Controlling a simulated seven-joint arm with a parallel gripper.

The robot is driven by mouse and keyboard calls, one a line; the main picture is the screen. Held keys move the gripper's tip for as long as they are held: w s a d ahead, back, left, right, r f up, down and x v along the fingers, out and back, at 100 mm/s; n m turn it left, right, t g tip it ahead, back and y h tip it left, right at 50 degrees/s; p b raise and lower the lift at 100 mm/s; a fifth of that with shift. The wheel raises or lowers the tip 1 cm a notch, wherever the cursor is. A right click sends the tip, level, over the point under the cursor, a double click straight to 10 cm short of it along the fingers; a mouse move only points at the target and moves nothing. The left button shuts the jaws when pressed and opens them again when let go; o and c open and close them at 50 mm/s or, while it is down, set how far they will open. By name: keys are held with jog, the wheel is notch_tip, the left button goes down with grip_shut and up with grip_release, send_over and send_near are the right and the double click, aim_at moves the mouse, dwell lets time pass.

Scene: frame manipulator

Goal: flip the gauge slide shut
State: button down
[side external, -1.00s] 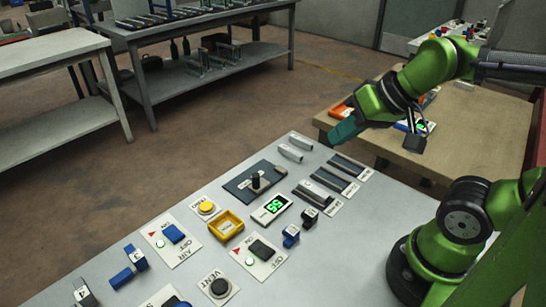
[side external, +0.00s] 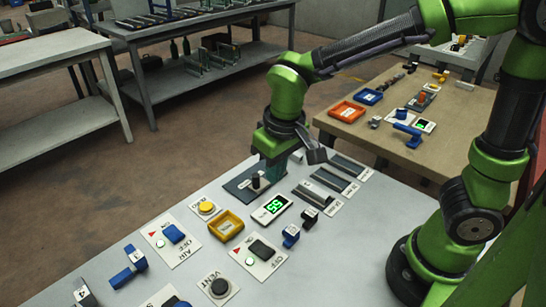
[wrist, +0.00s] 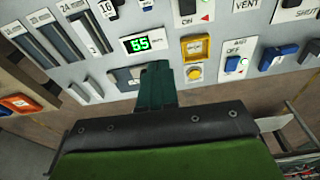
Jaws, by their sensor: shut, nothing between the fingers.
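Part of the plate (wrist: 125,78) shows at the left of my fingers in the wrist view, where the display (wrist: 148,43) is also seen. My gripper (side external: 274,172) points down with its teal fingers shut, just behind and right of the knob in the side view. The shut fingers (wrist: 157,84) hide part of the plate in the wrist view. I cannot tell whether they touch the knob.
A yellow tray (side external: 226,225) and a yellow button (side external: 206,208) stand left of the display. Labelled dark rails (side external: 328,186) lie to the right. Black and blue blocks (side external: 291,235) sit in front. A wooden table (side external: 450,125) with parts stands behind.

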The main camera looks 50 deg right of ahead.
aim_at(259, 179)
jog(key=w+a+f+m+h, duration=0.1)
jog(key=w+a+f+h, duration=0.1)
jog(key=w, duration=0.3)
jog(key=w+a+f+m+t+h, duration=0.1)
jog(key=w+a+f+m+h, duration=0.1)
jog(key=w, duration=0.4)
jog(key=shift+a+f+t+h, duration=0.3)
jog(key=shift+a+f+h, duration=0.15)
jog(key=shift+a+h, duration=0.7)
jog(key=shift+d, duration=0.15)
jog(key=x, duration=0.9)
jog(key=shift+d+f, duration=0.25)
jog(key=shift+f, duration=0.1)
jog(key=shift+s+d, duration=0.15)
jog(key=shift+d, duration=1.05)
jog(key=shift+s+d, duration=0.15)
jog(key=shift+d, duration=0.6)
jog(key=shift+d, duration=0.1)
